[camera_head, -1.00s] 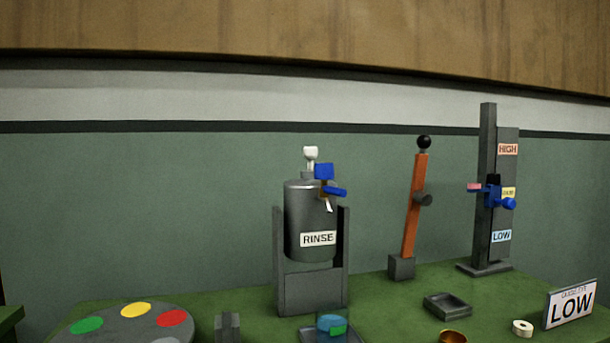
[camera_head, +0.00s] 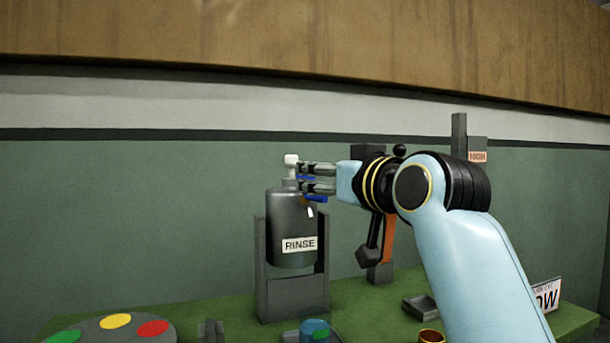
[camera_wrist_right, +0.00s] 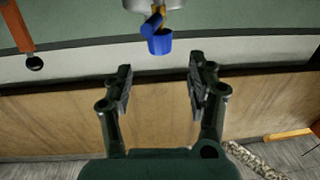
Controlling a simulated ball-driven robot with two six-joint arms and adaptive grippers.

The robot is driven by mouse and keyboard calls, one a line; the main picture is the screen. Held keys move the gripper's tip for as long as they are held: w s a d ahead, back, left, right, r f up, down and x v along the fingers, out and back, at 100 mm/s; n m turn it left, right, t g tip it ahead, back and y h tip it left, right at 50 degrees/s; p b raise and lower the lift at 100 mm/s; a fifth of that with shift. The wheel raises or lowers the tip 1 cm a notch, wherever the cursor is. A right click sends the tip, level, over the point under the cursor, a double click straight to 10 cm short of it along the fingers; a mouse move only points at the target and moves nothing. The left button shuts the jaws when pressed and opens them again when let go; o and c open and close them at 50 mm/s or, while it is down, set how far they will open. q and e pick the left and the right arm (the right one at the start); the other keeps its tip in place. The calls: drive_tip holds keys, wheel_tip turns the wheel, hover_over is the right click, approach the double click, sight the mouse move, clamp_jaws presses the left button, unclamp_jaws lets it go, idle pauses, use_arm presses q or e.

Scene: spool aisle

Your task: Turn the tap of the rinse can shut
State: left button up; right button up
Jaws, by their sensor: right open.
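The rinse can (camera_head: 290,235) is a grey cylinder with a RINSE label, held upright in a grey stand (camera_head: 291,300). Its blue tap (camera_head: 317,199) is at the can's upper right, partly hidden by my right gripper. In the right wrist view, the blue tap handle (camera_wrist_right: 160,43) lies just beyond the fingertips, in line with the gap between them. My right gripper (camera_head: 304,177) is open and empty, with its fingers pointing left at the tap. Both fingers show spread in the right wrist view (camera_wrist_right: 157,72). My left gripper is not in view.
A blue-green glass (camera_head: 314,327) stands below the tap. A grey disc with coloured spots (camera_head: 93,335) is at the front left. An orange lever (camera_head: 388,240) and a tall post (camera_head: 459,135) stand behind my right arm. A dark tray (camera_head: 418,308) lies right of the can.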

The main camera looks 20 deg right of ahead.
drive_tip(key=w, duration=0.5)
drive_tip(key=w+a, duration=0.1)
drive_tip(key=w, duration=0.2)
drive_tip(key=shift+w, duration=0.2)
drive_tip(key=shift+c, duration=0.4)
